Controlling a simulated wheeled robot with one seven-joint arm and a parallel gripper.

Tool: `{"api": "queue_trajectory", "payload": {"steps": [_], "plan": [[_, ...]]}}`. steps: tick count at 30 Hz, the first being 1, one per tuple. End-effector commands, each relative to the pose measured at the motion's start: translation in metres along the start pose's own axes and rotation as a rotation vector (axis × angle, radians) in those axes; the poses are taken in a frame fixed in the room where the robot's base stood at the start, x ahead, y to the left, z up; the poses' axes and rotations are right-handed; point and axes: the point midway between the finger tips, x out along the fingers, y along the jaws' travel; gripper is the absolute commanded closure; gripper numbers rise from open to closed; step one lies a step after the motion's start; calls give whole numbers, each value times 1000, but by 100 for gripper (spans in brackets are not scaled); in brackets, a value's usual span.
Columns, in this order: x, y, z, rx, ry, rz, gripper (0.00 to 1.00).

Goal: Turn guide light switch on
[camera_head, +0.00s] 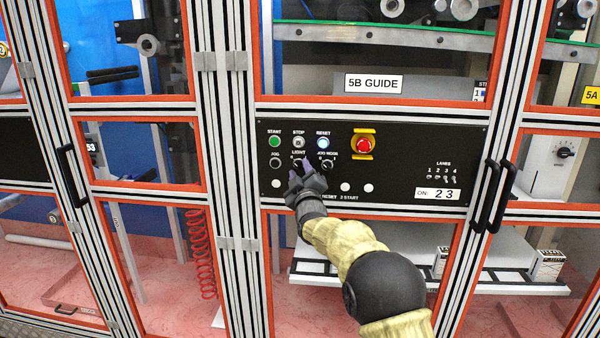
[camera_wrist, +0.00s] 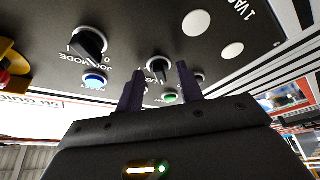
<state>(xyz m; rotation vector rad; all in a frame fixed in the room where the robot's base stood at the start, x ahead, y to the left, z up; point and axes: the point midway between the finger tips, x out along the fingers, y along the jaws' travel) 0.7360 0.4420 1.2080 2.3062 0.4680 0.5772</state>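The light switch is a small black rotary knob on the black control panel (camera_head: 400,185), under the word LIGHT. In the head view my gripper's fingers partly cover it. In the wrist view, the light switch (camera_wrist: 158,70) has a pale pointer mark and appears between my two dark purple fingers. My gripper (camera_head: 301,168) is open in front of the panel, with one finger on each side of the knob in the picture. The fingers look apart from the knob; how far the tips are from the panel is unclear.
Close by are the green START button (camera_head: 274,142), STOP button (camera_head: 298,142), blue-lit RESET button (camera_head: 323,143), JOG knob (camera_head: 275,163) and JOG MODE knob (camera_head: 327,164). A red emergency stop (camera_head: 365,143) sits to the right. Door handles (camera_head: 482,196) protrude beyond the panel's right end.

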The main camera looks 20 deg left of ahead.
Motion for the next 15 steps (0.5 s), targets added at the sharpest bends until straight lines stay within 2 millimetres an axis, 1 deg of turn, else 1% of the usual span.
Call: {"api": "queue_trajectory", "payload": {"steps": [1, 6, 15], "plan": [[0, 0, 0, 0, 0, 0, 67], [0, 0, 0, 0, 0, 0, 100], [0, 0, -1, 1, 1, 1, 100]]}}
